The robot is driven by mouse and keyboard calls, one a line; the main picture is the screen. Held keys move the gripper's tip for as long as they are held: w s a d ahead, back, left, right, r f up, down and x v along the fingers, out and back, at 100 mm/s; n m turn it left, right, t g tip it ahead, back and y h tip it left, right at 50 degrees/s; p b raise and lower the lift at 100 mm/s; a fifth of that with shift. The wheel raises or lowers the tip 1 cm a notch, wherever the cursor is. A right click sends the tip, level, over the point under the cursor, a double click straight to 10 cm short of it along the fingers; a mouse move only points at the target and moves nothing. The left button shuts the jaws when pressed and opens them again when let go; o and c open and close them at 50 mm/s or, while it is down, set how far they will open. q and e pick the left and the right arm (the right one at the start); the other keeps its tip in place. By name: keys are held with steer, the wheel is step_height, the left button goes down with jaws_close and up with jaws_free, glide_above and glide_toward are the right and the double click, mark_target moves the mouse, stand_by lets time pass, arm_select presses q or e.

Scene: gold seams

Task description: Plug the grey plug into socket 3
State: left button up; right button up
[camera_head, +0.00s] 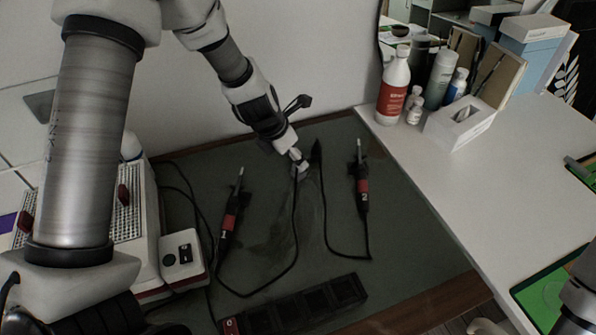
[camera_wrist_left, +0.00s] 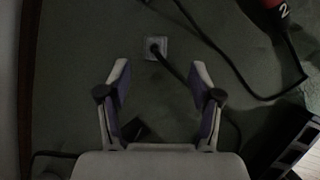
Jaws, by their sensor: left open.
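The grey plug (camera_head: 303,169) lies on the dark green mat, just beyond my left gripper (camera_head: 296,157). In the left wrist view the plug (camera_wrist_left: 157,47) is a small light grey square with a black cable leaving its middle. My left gripper (camera_wrist_left: 160,85) is open and empty there, its fingertips on either side of and short of the plug. A black block (camera_head: 330,292) with several square openings sits at the mat's front; its side also shows in the left wrist view (camera_wrist_left: 292,140). A red label marks its left end; I cannot read socket 3. My right gripper does not show.
Two soldering irons, labelled 1 (camera_head: 229,220) and 2 (camera_head: 362,185), lie on the mat with loose black cables around them. A station (camera_head: 180,262) stands at left. Bottles (camera_head: 394,85) and a tissue box (camera_head: 460,122) stand on the white table.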

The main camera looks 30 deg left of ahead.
mark_target(295, 166)
arm_select(q)
steer(key=b+x, duration=0.2)
steer(key=x, duration=0.1)
steer(key=shift+s+a, duration=0.1)
steer(key=shift+s, duration=0.05)
steer(key=shift+w+r, duration=0.1)
steer(key=shift+w, duration=0.1)
steer(key=shift+s+r, duration=0.1)
steer(key=b+x, duration=0.4)
steer(key=x, duration=0.1)
steer(key=shift+a+f, duration=0.3)
steer(key=shift+f, duration=0.05)
steer(key=shift+s+r, duration=0.1)
steer(key=shift+r, duration=0.1)
steer(key=c, duration=1.2)
